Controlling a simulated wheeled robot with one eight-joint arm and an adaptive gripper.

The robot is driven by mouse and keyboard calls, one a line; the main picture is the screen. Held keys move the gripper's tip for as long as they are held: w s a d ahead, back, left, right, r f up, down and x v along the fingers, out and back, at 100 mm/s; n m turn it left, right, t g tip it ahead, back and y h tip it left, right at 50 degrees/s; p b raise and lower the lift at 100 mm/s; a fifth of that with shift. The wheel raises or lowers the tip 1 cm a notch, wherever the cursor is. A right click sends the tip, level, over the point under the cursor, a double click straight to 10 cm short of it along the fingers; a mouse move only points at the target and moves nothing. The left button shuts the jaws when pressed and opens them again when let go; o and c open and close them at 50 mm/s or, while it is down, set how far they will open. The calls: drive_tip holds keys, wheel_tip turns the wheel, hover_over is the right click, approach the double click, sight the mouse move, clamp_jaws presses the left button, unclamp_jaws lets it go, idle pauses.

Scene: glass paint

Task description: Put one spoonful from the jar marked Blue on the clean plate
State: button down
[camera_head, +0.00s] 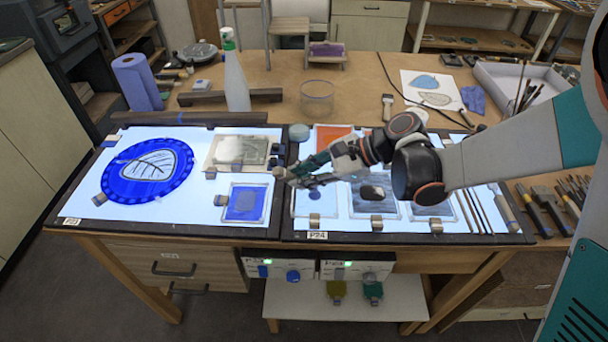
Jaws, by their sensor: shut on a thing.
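My gripper (284,176) is over the left part of the right light table (345,237), near its border with the left one. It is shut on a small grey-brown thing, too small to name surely. A pale pane (302,203) with a small blue spot lies just below and right of the fingertips. Further right, another pane (361,208) carries a dark patch. A small round pale-blue-topped container (299,132) stands behind my gripper. No label reading Blue is legible, and I cannot tell which plate is the clean one. My forearm hides part of the right light table.
The left light table (85,208) holds a blue round glass (128,190) with a leaf and a blue square pane (244,204). A spray bottle (236,82), glass bowl (317,97) and blue paper roll (137,82) stand behind. Brushes (475,212) lie at right.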

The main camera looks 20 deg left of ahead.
drive_tip(key=shift+r+p, duration=0.7)
drive_tip(key=shift+r, duration=0.35)
drive_tip(key=shift+r, duration=0.1)
drive_tip(key=shift+r+p, duration=1.25)
drive_tip(key=shift+r, duration=0.65)
